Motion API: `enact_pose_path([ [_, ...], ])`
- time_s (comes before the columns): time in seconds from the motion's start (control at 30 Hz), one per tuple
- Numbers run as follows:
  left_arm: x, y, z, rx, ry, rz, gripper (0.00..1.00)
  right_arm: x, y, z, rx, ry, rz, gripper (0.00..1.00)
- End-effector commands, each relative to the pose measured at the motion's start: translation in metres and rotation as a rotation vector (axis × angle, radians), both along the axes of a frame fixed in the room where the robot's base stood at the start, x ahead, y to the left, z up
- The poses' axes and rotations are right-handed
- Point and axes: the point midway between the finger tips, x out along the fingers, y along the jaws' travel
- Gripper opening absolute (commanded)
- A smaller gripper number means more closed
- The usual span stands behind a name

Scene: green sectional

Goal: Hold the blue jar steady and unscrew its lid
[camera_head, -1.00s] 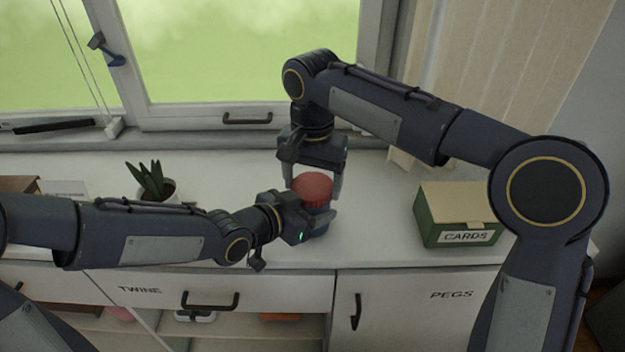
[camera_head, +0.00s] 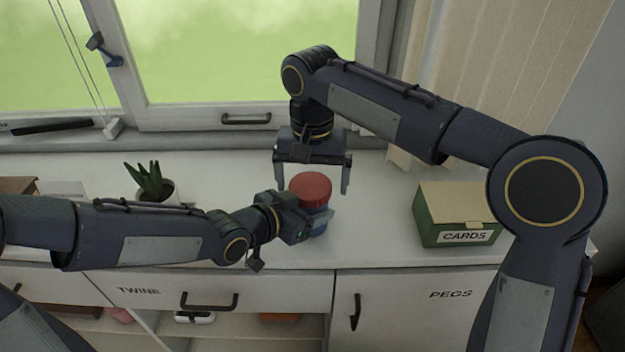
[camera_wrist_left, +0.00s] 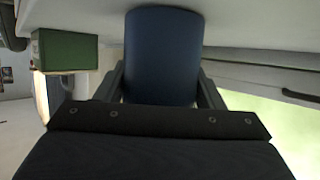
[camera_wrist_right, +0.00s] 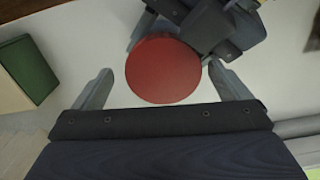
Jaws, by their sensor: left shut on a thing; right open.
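The blue jar (camera_head: 321,222) stands upright on the white cabinet top with its red lid (camera_head: 311,188) on it. My left gripper (camera_head: 311,226) is shut on the jar's body from the left. In the left wrist view the blue jar (camera_wrist_left: 163,55) sits between the two fingers. My right gripper (camera_head: 311,188) is open, pointing down above and behind the lid. In the right wrist view the round red lid (camera_wrist_right: 163,69) shows between the spread fingers, with a gap on each side. The jar's body is hidden under the lid in that view.
A green box labelled CARDS (camera_head: 455,215) stands to the right of the jar. A potted plant (camera_head: 151,183) is behind my left arm. A window (camera_head: 240,50) is behind.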

Motion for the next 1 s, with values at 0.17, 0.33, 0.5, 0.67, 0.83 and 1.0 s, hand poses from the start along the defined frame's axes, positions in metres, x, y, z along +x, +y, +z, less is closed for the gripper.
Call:
enact_pose_path([
  [0.17,-0.001,-0.001,0.000,0.001,0.001,-0.002,0.00,0.000,0.001,0.026,0.004,-0.004,0.000,0.96],
  [0.33,-0.001,-0.001,0.000,0.000,0.000,-0.002,0.00,0.000,0.000,0.039,0.001,-0.002,0.000,0.95],
  [0.5,-0.001,-0.001,0.000,0.000,0.000,-0.002,0.00,0.001,0.001,0.046,-0.002,0.002,-0.053,0.95],
  [0.67,-0.001,-0.001,0.000,0.000,0.000,-0.002,0.00,0.002,0.003,0.061,-0.003,0.004,-0.190,0.95],
  [0.83,0.000,-0.001,0.000,0.000,0.000,-0.002,0.00,0.001,0.003,0.071,0.000,0.001,-0.283,0.95],
  [1.0,0.000,-0.001,0.000,0.000,0.000,-0.002,0.00,0.001,0.002,0.056,-0.002,0.002,-0.299,0.95],
])
